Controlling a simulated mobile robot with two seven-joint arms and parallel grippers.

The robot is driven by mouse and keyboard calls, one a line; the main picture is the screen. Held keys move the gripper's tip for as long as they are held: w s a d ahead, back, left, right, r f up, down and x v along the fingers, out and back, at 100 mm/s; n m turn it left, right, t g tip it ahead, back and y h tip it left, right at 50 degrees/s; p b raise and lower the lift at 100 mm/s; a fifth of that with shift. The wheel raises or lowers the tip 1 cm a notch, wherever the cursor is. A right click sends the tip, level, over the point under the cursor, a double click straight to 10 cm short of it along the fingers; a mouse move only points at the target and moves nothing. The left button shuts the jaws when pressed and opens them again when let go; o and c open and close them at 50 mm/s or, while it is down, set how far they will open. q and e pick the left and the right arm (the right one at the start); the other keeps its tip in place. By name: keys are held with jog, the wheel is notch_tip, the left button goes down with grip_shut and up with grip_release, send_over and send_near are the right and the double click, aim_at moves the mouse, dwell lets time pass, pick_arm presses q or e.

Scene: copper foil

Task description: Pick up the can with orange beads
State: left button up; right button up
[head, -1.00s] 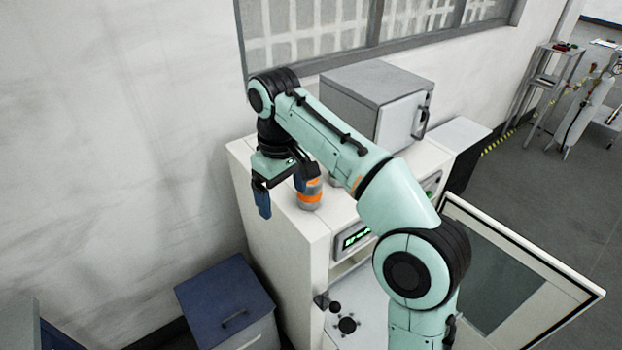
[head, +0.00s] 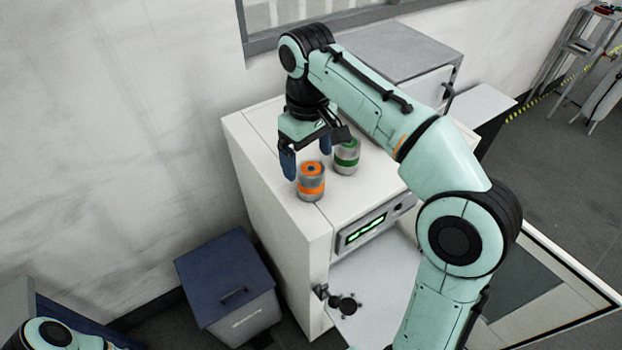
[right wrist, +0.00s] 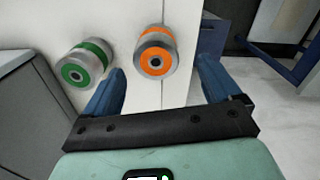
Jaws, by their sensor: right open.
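The can with orange beads (head: 311,182) is a grey can with orange bands and an orange top, upright on the white cabinet's top near its front edge. In the right wrist view the orange can (right wrist: 155,52) lies ahead of the gap between the fingers. My right gripper (head: 307,160) is open and empty, just behind the orange can in the head view; its fingers (right wrist: 160,85) do not grip it. A similar can with green bands (head: 346,157) stands to the right, and also shows in the right wrist view (right wrist: 82,63). Only part of my left arm shows, at the lower left.
The white cabinet (head: 275,190) has a green-lit display panel (head: 365,230) and an open door at the right. A grey box (head: 400,50) stands behind the cans. A blue-lidded bin (head: 218,270) stands on the floor to the left.

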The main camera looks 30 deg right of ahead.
aim_at(310, 168)
jog(key=shift+d+f, duration=0.1)
jog(key=shift+f, duration=0.8)
jog(key=shift+s+f, duration=0.15)
jog(key=shift+f, duration=0.2)
notch_tip(310, 168, down, 4)
jog(key=shift+d+r+b, duration=0.1)
jog(key=shift+d+b, duration=0.05)
jog(key=shift+b, duration=0.5)
jog(key=shift+f, duration=0.5)
jog(key=shift+c, duration=1)
pick_arm(q)
jog(key=s+f, duration=0.2)
jog(key=shift+s+f, duration=0.25)
jog(key=shift+s, duration=0.15)
pick_arm(e)
jog(key=c, duration=1.1)
